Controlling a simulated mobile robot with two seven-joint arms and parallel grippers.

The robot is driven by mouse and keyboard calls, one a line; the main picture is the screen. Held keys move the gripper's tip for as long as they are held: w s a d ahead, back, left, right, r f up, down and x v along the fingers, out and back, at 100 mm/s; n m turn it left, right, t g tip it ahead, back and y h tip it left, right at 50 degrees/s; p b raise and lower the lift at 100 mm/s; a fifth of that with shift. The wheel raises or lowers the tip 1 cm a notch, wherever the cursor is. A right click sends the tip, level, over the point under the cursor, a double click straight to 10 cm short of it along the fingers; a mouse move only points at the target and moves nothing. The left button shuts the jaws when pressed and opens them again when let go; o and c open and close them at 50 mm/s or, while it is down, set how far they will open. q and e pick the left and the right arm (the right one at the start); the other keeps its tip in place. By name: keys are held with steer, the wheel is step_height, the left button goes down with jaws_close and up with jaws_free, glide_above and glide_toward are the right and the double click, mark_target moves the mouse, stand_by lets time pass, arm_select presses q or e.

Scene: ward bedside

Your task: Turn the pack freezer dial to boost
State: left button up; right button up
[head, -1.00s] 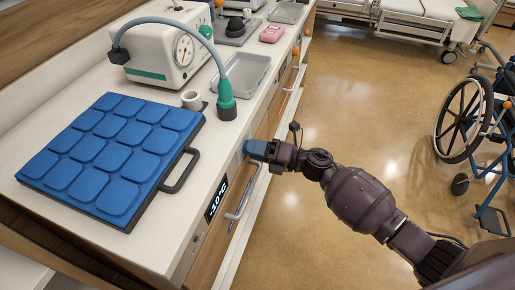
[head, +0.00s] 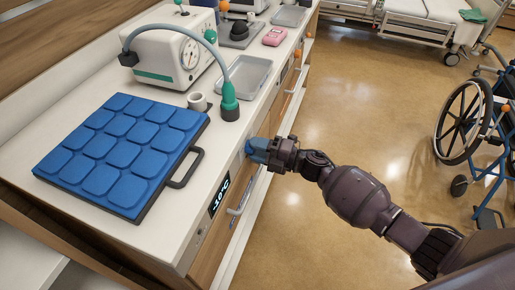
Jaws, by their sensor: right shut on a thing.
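The pack freezer is built into the counter front, with a lit display (head: 220,196) reading about -10°C and a bar handle (head: 240,204). My right gripper (head: 257,150) comes in from the right and is at the front panel, further along from the display. Its blue tips are shut on the freezer dial, which they hide almost fully. I cannot read the dial's setting or marks. My left gripper is not in view.
A blue padded cold pack (head: 125,150) with a dark handle lies on the white counter (head: 165,240). Behind are a white gauge unit (head: 165,55) with a hose, a white cup (head: 197,101) and a grey tray (head: 246,75). A wheelchair (head: 470,120) stands right; the floor between is clear.

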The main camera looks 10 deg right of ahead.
steer(key=o, duration=0.9)
steer(key=shift+d, duration=0.1)
steer(key=v, duration=1)
steer(key=shift+s+d, duration=0.25)
steer(key=shift+f, duration=0.1)
